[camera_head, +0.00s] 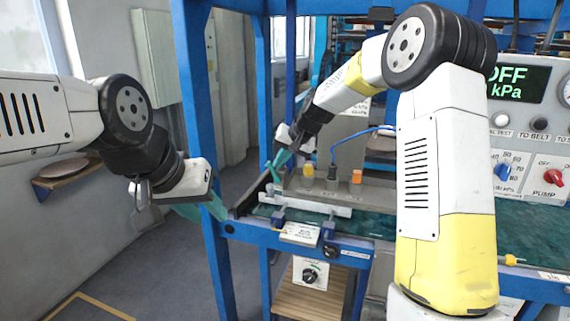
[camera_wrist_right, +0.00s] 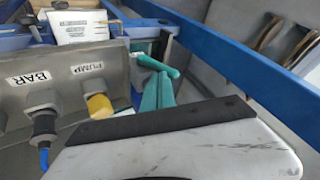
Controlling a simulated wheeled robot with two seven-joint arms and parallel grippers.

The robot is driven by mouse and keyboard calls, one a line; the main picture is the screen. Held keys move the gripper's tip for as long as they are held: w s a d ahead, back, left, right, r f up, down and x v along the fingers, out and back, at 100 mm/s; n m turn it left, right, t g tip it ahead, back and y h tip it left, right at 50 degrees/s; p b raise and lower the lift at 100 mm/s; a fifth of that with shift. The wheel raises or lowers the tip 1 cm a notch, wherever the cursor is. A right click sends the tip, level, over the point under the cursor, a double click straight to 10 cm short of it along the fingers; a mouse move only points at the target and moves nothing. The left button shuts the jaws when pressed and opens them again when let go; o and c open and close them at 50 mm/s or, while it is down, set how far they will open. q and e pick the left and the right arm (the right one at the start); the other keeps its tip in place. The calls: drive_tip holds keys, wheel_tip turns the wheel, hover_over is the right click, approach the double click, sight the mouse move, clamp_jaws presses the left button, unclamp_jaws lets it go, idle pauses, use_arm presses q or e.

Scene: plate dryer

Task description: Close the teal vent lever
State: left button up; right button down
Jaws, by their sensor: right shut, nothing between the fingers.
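The teal vent lever (camera_wrist_right: 154,63) shows in the right wrist view just beyond my fingertips, beside the end of the grey manifold. It lies slantwise there, and its base is partly hidden. My right gripper (camera_wrist_right: 159,80) has teal fingers close together with nothing between them. Its tips are at or very near the lever; I cannot tell whether they touch. In the head view my right gripper (camera_head: 277,165) is at the manifold's left end, where its fingers and the similarly coloured lever are hard to tell apart. My left gripper (camera_head: 205,208) hangs by the blue post, away from the lever; its opening is unclear.
The grey manifold (camera_wrist_right: 66,88) carries a yellow PUMP fitting (camera_wrist_right: 99,106) and a dark BAR fitting (camera_wrist_right: 43,123) with a blue hose. Blue frame rails (camera_wrist_right: 238,75) border the area. A control panel (camera_head: 519,150) stands at the right.

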drive_tip(key=shift+w+a, duration=0.3)
drive_tip(key=shift+a, duration=1)
drive_tip(key=a+f+h, duration=0.1)
drive_tip(key=h, duration=0.1)
drive_tip(key=w+a+f+g+h, duration=0.1)
drive_tip(key=h, duration=0.1)
drive_tip(key=a+f+n+g+h, duration=0.1)
drive_tip(key=a+h, duration=0.1)
drive_tip(key=h, duration=0.1)
drive_tip(key=shift+w+a+f, duration=0.1)
drive_tip(key=shift+w+f, duration=0.15)
drive_tip(key=shift+f, duration=0.1)
